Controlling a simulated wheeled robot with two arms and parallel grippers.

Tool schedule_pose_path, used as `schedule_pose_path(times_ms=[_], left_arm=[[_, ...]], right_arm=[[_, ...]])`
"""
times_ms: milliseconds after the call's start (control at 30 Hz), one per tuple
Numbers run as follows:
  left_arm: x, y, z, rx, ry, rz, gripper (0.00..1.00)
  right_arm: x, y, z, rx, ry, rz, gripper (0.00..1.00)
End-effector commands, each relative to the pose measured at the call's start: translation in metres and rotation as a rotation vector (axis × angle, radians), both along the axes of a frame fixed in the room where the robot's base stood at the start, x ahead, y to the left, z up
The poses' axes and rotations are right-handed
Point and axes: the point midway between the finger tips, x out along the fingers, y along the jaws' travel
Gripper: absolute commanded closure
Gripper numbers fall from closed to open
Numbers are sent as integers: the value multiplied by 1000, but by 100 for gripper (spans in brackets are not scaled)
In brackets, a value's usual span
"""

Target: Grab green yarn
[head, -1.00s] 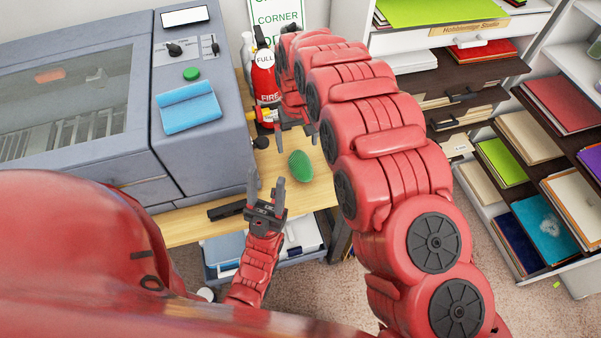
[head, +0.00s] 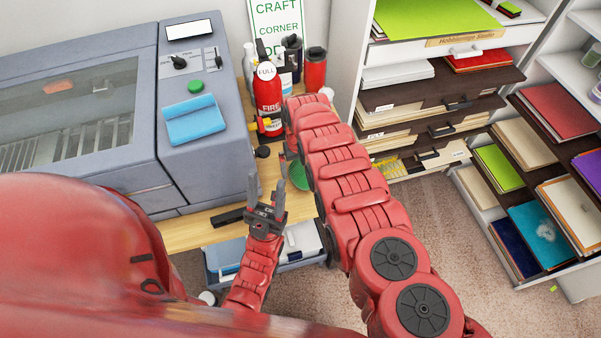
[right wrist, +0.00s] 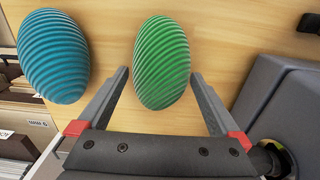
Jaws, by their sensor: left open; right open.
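The green yarn (right wrist: 162,62) is a ridged oval ball on the wooden table, in the middle of the right wrist view. In the head view the green yarn (head: 299,174) is partly hidden behind my right arm. My right gripper (right wrist: 160,75) is open, with one finger on each side of the yarn's lower part and a gap on both sides. My right arm hides this gripper in the head view. My left gripper (head: 267,187) is open and empty near the table's front edge, left of the green yarn.
A blue ridged yarn ball (right wrist: 53,55) lies left of the green one. A grey machine (head: 196,120) with a blue cloth (head: 192,120) stands left. A red fire extinguisher (head: 268,98) and bottles stand behind. Paper shelves (head: 440,105) are to the right.

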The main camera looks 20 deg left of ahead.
Motion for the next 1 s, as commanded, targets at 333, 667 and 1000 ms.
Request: schedule_pose_path(times_ms=[333, 667, 1000], left_arm=[[0, 0, -1, 0, 0, 0, 50], [0, 0, -1, 0, 0, 0, 50], [0, 0, -1, 0, 0, 0, 50]], right_arm=[[0, 1, -4, 3, -2, 0, 0], [0, 1, -4, 3, -2, 0, 52], [0, 1, -4, 2, -1, 0, 79]])
